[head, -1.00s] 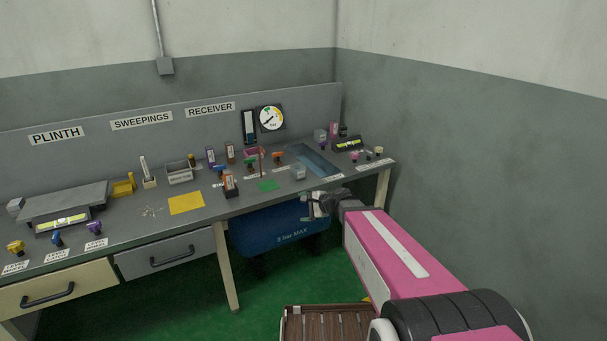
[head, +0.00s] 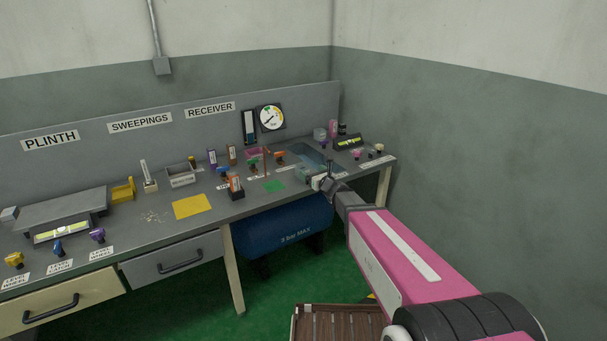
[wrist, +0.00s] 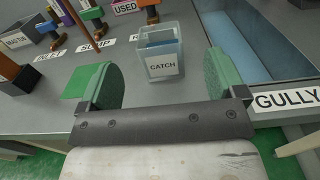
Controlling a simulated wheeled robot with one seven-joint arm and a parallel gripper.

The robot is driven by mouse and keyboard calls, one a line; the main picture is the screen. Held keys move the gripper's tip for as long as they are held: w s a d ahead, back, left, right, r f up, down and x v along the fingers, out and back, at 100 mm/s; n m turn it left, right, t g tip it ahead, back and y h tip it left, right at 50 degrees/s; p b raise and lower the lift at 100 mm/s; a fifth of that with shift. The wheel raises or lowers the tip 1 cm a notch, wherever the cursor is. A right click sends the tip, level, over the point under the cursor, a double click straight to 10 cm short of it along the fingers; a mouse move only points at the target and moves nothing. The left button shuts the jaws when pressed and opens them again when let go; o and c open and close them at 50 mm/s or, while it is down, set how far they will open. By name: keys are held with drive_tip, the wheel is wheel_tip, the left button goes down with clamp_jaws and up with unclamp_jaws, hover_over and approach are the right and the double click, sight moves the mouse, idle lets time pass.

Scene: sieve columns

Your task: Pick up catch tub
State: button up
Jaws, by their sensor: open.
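The catch tub (wrist: 162,62) is a small clear, bluish open-topped box with a white label reading CATCH. It stands upright on the grey bench, ahead of and between my fingers in the wrist view. My gripper (wrist: 160,78) is open, with a green-padded finger on each side and empty space between the pads and the tub. In the head view my gripper (head: 320,183) is over the bench's front edge, close to the tub, whose outline is hard to make out there.
A blue recessed gully (wrist: 244,48) lies right of the tub, with a GULLY label (wrist: 287,99) at the front. Coloured valve handles (wrist: 92,15) stand behind and left. A green mat (head: 274,186) and a yellow mat (head: 193,206) lie left on the bench.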

sight(306, 169)
drive_tip(key=x, duration=0.8)
drive_tip(key=shift+s+a+f, duration=0.1)
drive_tip(key=shift+s+f, duration=0.05)
drive_tip(key=shift+f, duration=0.2)
drive_tip(key=c, duration=1)
